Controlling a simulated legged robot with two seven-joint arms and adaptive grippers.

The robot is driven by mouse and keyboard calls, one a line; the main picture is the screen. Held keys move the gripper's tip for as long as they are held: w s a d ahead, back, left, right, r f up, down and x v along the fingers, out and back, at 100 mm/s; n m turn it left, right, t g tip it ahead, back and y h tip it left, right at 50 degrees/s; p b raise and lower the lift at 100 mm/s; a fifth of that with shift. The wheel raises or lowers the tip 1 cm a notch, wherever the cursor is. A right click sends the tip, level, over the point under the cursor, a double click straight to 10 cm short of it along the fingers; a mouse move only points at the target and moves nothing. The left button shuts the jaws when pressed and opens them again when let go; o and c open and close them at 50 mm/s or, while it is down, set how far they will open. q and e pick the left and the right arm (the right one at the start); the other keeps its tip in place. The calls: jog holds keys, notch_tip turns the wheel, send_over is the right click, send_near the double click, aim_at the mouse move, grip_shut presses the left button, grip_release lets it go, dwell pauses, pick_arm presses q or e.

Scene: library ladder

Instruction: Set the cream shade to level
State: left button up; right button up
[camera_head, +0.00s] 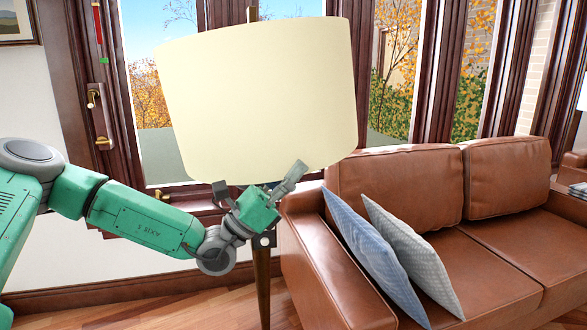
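The cream shade (258,95) is a large drum on a floor lamp in the middle of the view. It looks tilted, its right side higher than its left. A thin finial (252,14) shows above it, and the lamp's dark pole (263,285) runs down below. My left gripper (260,180) is at the shade's lower rim, with its fingers spread apart. The right finger overlaps the lower rim in the view; the left finger is just below it. I cannot tell whether either finger touches the shade. My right gripper is not in view.
A brown leather sofa (475,245) stands right of the lamp, its arm close to the pole. Two blue-grey cushions (375,255) lean on it. Wood-framed windows (160,85) are behind the shade. Wooden floor (180,310) shows at the lower left.

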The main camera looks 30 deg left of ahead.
aim_at(274, 171)
pick_arm(q)
jog(key=shift+d, duration=0.1)
grip_shut()
jog(key=s+a+g+y+p, duration=0.1)
jog(key=s+a+p, duration=0.1)
jog(key=p, duration=0.2)
jog(key=shift+s+r+p, duration=0.15)
jog(key=shift+p, duration=0.2)
jog(key=shift+s+a, duration=0.2)
jog(key=shift+f, duration=0.25)
grip_release()
jog(key=v, duration=1.2)
jog(key=shift+a, duration=0.15)
